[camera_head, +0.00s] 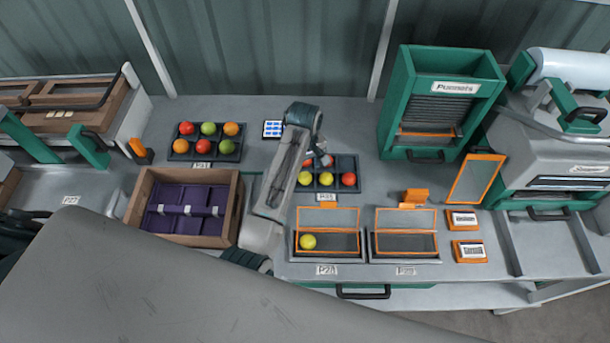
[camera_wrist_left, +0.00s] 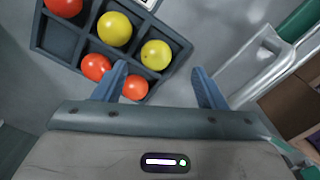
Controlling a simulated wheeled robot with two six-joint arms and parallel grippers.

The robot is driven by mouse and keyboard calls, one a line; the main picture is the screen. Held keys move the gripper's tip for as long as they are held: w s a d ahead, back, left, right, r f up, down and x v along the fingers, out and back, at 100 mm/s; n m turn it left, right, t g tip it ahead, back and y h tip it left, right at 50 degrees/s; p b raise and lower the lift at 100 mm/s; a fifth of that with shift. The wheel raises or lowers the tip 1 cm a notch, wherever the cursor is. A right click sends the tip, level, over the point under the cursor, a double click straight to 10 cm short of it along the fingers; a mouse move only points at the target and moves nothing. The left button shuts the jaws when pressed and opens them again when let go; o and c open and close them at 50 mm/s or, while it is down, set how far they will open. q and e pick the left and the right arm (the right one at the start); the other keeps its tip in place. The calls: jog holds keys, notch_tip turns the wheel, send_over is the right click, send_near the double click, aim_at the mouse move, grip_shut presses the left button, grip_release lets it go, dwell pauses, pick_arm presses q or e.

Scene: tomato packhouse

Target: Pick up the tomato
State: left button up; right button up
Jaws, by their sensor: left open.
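A dark tray (camera_head: 335,190) of compartments holds yellow and red tomatoes. Its front row has a left yellow tomato (camera_head: 305,179), a middle yellow tomato (camera_head: 326,179) and a right red tomato (camera_head: 348,179). Two red tomatoes lie in the back row, partly hidden by my left arm; the back right compartment is empty. My left gripper (camera_wrist_left: 160,82) is open and empty above the tray. In the left wrist view, one finger overlaps the gap between the two back-row reds, and the other is over bare bench. The nearer red tomato (camera_wrist_left: 135,88) shows between the fingers, beside the left-hand one. My right gripper is not in view.
Another tray (camera_head: 204,158) of mixed tomatoes stands left, behind a wooden crate (camera_head: 137,205) with purple inserts. In front are two orange-framed punnets; the left one holds a yellow tomato (camera_head: 308,241). A green punnet dispenser (camera_head: 395,100) and a wrapping machine (camera_head: 550,150) stand right.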

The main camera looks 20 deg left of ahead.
aim_at(305, 175)
pick_arm(q)
jog(key=f, duration=0.1)
jog(key=f+p, duration=0.2)
jog(key=f, duration=0.1)
jog(key=shift+w, duration=0.3)
jog(key=shift+f, duration=0.55)
jog(key=c, duration=0.7)
jog(key=shift+c, duration=0.6)
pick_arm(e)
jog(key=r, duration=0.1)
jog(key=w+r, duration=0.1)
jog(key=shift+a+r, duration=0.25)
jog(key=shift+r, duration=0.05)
